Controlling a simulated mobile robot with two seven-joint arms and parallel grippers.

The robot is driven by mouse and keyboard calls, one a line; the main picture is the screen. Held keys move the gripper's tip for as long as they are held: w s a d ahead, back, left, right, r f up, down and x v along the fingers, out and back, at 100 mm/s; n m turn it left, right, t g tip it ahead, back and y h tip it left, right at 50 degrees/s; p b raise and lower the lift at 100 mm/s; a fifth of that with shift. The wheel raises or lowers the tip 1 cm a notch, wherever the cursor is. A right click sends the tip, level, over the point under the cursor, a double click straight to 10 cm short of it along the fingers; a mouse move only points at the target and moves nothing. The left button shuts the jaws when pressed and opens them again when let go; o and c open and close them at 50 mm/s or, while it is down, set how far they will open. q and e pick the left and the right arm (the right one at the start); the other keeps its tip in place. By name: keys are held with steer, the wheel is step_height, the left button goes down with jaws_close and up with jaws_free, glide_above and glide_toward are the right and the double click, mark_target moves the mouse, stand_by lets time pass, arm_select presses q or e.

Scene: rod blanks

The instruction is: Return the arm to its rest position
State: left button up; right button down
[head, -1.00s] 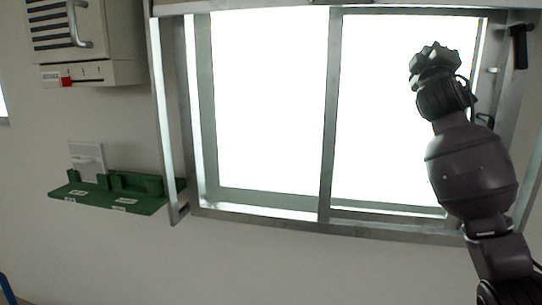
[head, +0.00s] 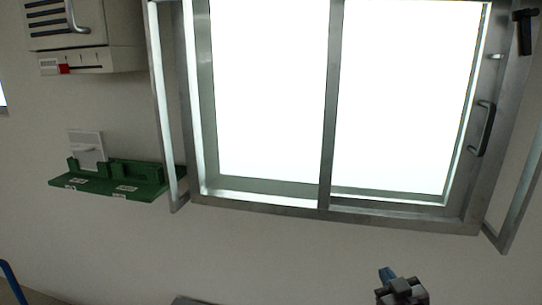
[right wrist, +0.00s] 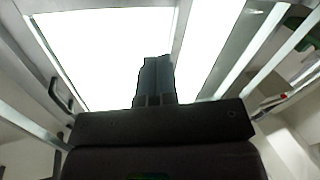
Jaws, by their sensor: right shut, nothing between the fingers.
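My right gripper (head: 390,276) shows at the bottom edge of the head view, right of the middle, below the window frame. Its fingers are together with nothing between them. In the right wrist view the closed fingers (right wrist: 154,82) stand up against the bright window pane. Most of my right arm is out of the head view. My left gripper is not in view.
A metal-framed window (head: 328,110) with a black handle (head: 484,128) fills the upper middle. A green wall shelf (head: 110,186) is at left, below a beige wall box (head: 85,35). The wall below the window is clear.

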steer(key=s+d+f+m+g+h, duration=0.1)
steer(key=s+f+m+g, duration=0.2)
steer(key=s+f, duration=1.8)
steer(key=s+g, duration=0.3)
steer(key=s, duration=0.1)
steer(key=shift+f+h, duration=0.35)
steer(key=shift+h, duration=0.05)
steer(key=shift+s, duration=0.1)
